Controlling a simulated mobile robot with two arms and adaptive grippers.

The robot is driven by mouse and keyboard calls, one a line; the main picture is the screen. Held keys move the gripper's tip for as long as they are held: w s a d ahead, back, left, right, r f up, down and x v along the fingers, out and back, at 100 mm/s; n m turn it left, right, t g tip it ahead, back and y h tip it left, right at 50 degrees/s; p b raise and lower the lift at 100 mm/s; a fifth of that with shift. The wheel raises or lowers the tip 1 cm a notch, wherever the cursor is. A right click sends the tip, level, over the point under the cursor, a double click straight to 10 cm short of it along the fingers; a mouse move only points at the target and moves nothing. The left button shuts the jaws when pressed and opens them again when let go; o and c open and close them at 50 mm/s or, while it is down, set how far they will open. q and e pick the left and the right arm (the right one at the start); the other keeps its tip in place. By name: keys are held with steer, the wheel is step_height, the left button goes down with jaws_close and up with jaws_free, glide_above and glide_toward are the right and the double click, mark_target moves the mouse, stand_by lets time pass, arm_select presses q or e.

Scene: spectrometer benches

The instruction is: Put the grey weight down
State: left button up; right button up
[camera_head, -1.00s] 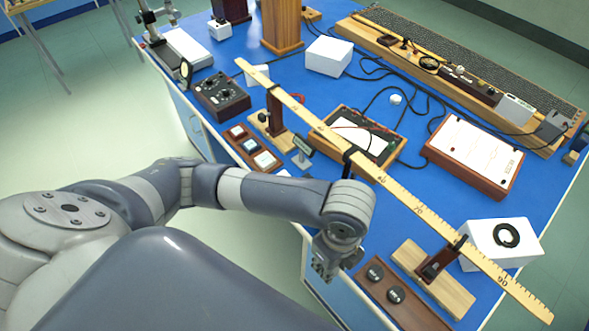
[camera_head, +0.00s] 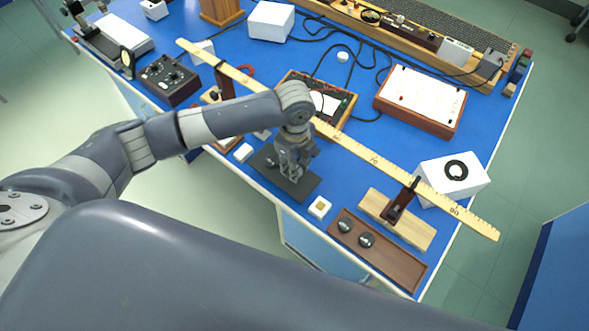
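My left gripper (camera_head: 291,162) points down over a dark grey flat plate (camera_head: 300,188) on the blue bench, beside the long ruler. The fingers are small and partly hidden by the wrist. I cannot tell whether they are open or shut, or whether a grey weight is between them. I cannot tell whether either is the grey weight. My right gripper is not in view.
The long wooden ruler (camera_head: 370,160) runs diagonally behind the gripper, carried on stands with a wooden base (camera_head: 378,205). A small white block (camera_head: 319,207) lies between plate and tray. A white box (camera_head: 440,182) and a brown-framed panel (camera_head: 420,98) stand to the right.

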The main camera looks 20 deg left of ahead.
arm_select(q)
steer(key=shift+s+f+p, duration=0.2)
steer(key=shift+f+p, duration=0.1)
steer(key=shift+f, duration=1.15)
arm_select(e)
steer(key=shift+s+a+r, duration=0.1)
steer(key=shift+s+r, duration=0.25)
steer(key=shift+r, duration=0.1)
arm_select(q)
steer(key=shift+f, duration=0.2)
steer(key=o, duration=1.1)
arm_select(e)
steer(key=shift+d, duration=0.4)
arm_select(q)
steer(key=shift+r, duration=0.1)
step_height(320, 180, up, 12)
steer(key=b, duration=0.1)
steer(key=shift+b, duration=0.4)
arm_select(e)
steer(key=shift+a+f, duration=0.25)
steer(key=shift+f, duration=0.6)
